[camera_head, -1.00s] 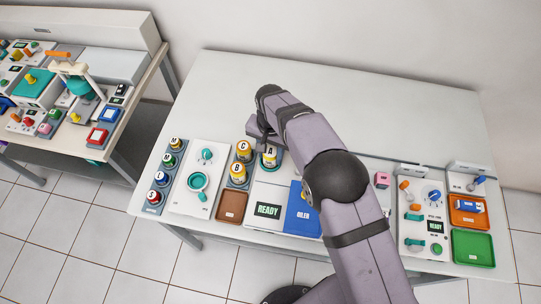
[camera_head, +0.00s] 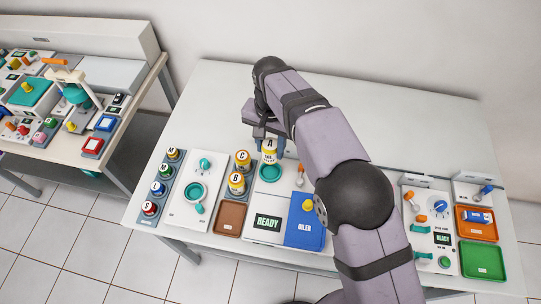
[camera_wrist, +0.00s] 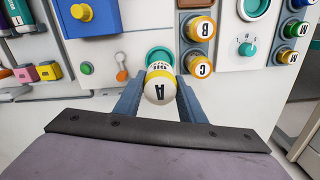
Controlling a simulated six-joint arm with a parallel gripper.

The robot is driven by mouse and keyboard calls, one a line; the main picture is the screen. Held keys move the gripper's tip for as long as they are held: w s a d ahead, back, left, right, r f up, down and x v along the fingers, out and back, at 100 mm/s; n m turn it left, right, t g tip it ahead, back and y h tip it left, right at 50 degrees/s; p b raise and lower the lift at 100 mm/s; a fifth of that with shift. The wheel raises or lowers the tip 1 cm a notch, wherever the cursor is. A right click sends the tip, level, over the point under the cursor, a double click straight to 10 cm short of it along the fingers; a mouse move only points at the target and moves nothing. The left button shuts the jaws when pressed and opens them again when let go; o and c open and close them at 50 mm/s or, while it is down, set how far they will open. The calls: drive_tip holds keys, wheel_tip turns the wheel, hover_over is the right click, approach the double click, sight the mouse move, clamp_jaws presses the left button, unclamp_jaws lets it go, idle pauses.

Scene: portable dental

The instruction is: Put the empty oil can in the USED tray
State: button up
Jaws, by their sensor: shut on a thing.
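A yellow and white can marked A (camera_head: 269,154) is between the fingers of my gripper (camera_head: 268,141), which is shut on it. The can is held just above a teal ring-shaped seat (camera_head: 270,173) on the white oiler unit. The wrist view shows the can's white end (camera_wrist: 160,90) between the two grey-blue fingers, with the teal ring (camera_wrist: 160,54) beyond it. A brown tray (camera_head: 231,218) lies empty in front of the other cans. No USED label is readable on any tray.
Cans C (camera_head: 242,160) and B (camera_head: 236,183) stand in a holder left of my gripper. A blue OILER panel (camera_head: 304,226) and READY screen (camera_head: 267,223) lie in front. Orange (camera_head: 475,230) and green (camera_head: 484,262) trays are far right. The table's back is clear.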

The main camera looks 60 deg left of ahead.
drive_tip(key=shift+s+r, duration=0.1)
drive_tip(key=shift+r, duration=0.45)
drive_tip(key=shift+s+a, duration=0.1)
drive_tip(key=shift+s, duration=0.15)
drive_tip(key=s+r+n+b, duration=0.2)
drive_tip(key=s+r+n, duration=0.1)
drive_tip(key=s, duration=1)
drive_tip(key=s+d+f+m, duration=0.3)
drive_tip(key=s+d+f, duration=0.1)
drive_tip(key=f, duration=0.3)
drive_tip(key=shift+d+b, duration=0.35)
drive_tip(key=shift+d, duration=0.4)
drive_tip(key=shift+f, duration=0.25)
